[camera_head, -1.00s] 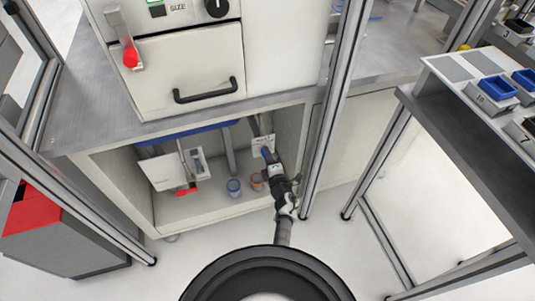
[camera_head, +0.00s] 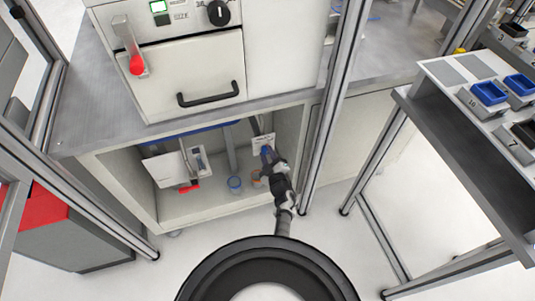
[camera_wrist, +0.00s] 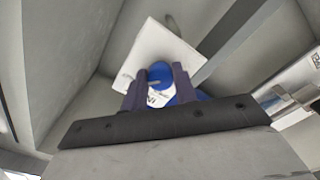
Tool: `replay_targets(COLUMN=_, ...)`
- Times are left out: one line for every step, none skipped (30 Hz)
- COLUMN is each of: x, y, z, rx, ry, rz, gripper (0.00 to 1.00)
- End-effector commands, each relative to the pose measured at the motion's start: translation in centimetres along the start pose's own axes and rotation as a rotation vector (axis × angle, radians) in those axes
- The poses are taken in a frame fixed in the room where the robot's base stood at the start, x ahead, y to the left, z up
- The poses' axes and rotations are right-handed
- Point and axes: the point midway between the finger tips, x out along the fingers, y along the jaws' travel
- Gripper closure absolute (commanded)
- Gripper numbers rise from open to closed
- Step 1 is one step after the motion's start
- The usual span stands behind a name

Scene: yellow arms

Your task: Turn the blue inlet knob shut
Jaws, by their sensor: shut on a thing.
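The blue inlet knob (camera_wrist: 185,93) shows in the wrist view between and just beyond the two dark fingers of my gripper (camera_wrist: 160,84). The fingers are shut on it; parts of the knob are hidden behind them. A white plate (camera_wrist: 158,50) lies behind the knob. In the head view my gripper (camera_head: 268,157) reaches into the open cabinet, at the white label plate (camera_head: 263,140) on its right side. The knob itself is mostly covered by my gripper there.
The cabinet (camera_head: 150,214) has side walls close to my arm. A white box with a red lever (camera_head: 189,188) is further left. A metal post (camera_head: 322,140) stands close on the right.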

Motion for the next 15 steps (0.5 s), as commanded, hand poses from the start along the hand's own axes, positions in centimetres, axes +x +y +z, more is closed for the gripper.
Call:
replay_targets(x=-0.07, y=0.01, z=0.07, rx=0.014, ry=-0.002, rz=0.0, gripper=0.95)
replay_targets(x=-0.07, y=-0.01, z=0.07, rx=0.021, ry=-0.002, rz=0.0, gripper=0.95)
replay_targets(x=-0.07, y=-0.02, z=0.08, rx=0.029, ry=-0.002, rz=0.0, gripper=0.95)
replay_targets(x=-0.08, y=-0.04, z=0.08, rx=0.034, ry=-0.002, rz=0.0, gripper=0.95)
replay_targets(x=-0.08, y=-0.04, z=0.08, rx=0.038, ry=-0.002, rz=0.0, gripper=0.95)
replay_targets(x=-0.08, y=-0.05, z=0.08, rx=0.043, ry=-0.002, rz=0.0, gripper=0.95)
replay_targets(x=-0.08, y=-0.06, z=0.09, rx=0.046, ry=-0.002, rz=0.0, gripper=0.95)
replay_targets(x=-0.08, y=-0.06, z=0.09, rx=0.048, ry=-0.002, rz=0.0, gripper=0.95)
replay_targets(x=-0.08, y=-0.07, z=0.09, rx=0.05, ry=-0.002, rz=0.0, gripper=0.95)
replay_targets(x=-0.08, y=-0.07, z=0.09, rx=0.051, ry=-0.002, rz=0.0, gripper=0.95)
replay_targets(x=-0.08, y=-0.07, z=0.09, rx=0.052, ry=-0.002, rz=0.0, gripper=0.95)
replay_targets(x=-0.08, y=-0.08, z=0.09, rx=0.052, ry=-0.002, rz=0.0, gripper=0.95)
replay_targets(x=-0.08, y=-0.08, z=0.09, rx=0.052, ry=-0.002, rz=0.0, gripper=0.95)
replay_targets(x=-0.08, y=-0.08, z=0.09, rx=0.052, ry=-0.002, rz=0.0, gripper=0.95)
replay_targets(x=-0.08, y=-0.08, z=0.09, rx=0.052, ry=-0.002, rz=0.0, gripper=0.95)
